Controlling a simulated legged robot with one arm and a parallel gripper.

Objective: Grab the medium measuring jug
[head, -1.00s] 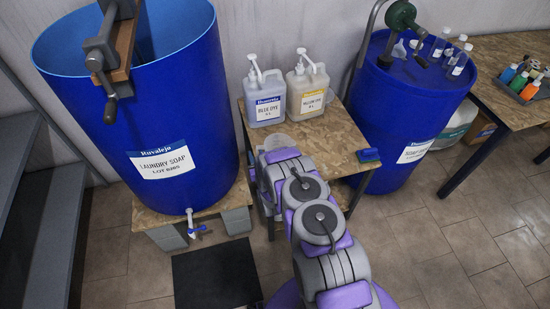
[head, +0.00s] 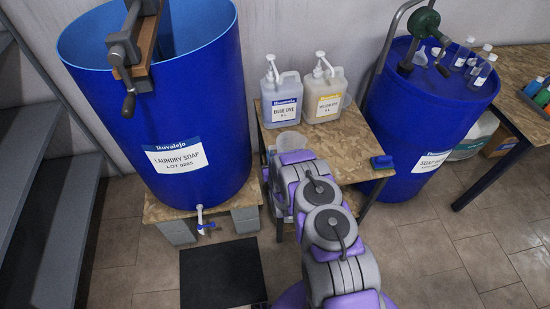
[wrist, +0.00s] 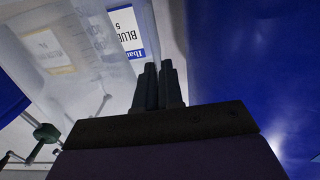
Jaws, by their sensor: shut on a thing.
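The measuring jug (head: 291,141) is clear plastic and sits at the left side of the wooden table, just in front of the blue dye bottle. My arm partly hides it in the head view. In the wrist view its see-through wall with faint markings (wrist: 92,45) fills the upper left, close to the fingers. My gripper (wrist: 158,84) has its two dark fingers close together, shut on the jug. The exact part gripped is hard to see. The fingertips are hidden in the head view. I cannot tell whether the jug is lifted.
The blue dye bottle (head: 284,100) and yellow dye bottle (head: 323,95) stand behind the jug. A large laundry soap drum (head: 165,105) is close on the left, another blue drum (head: 425,110) on the right.

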